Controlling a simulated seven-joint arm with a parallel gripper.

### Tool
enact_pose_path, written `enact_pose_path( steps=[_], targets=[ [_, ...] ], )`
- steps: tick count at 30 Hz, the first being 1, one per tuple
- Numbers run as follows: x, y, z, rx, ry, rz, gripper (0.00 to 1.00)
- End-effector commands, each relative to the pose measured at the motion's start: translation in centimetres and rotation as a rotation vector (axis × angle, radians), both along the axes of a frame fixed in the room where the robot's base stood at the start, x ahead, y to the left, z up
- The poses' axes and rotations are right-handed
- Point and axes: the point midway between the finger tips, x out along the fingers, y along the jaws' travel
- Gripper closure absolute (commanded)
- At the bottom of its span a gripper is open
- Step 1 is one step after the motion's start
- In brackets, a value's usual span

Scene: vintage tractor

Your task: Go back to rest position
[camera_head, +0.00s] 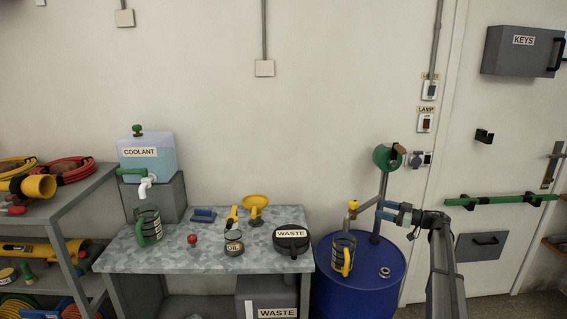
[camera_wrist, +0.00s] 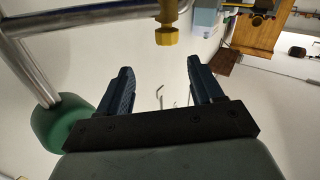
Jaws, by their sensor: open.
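My gripper (camera_head: 382,210) is at the right of the head view, above the blue drum (camera_head: 345,300), with its blue fingers pointing left. In the wrist view my gripper (camera_wrist: 162,85) has its two fingers wide apart with nothing between them. A metal pump pipe (camera_head: 383,188) with a green top (camera_head: 386,157) stands on the drum close to the fingers. A yellow tap piece (camera_head: 352,207) at the spout is just left of the fingers; this yellow piece (camera_wrist: 167,35) also shows beyond them in the wrist view. Whether the fingers touch the pipe, I cannot tell.
A jug with a yellow handle (camera_head: 343,254) stands on the drum under the spout. The workbench (camera_head: 200,260) at left holds a green jug (camera_head: 149,226), an oil can (camera_head: 234,243) and a black lidded pan (camera_head: 291,241). A green bar (camera_head: 500,200) crosses the door at right.

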Motion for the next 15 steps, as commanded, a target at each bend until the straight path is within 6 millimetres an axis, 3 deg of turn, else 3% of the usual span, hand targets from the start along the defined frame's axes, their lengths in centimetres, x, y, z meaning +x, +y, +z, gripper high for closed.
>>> enact_pose_path(
  steps=[8,15],
  targets=[
    [3.9,-3.6,0.4,-0.134,-0.18,-0.268,0.34],
    [7.0,-9.6,2.0,-0.239,-0.309,-0.637,0.34]
  ],
)
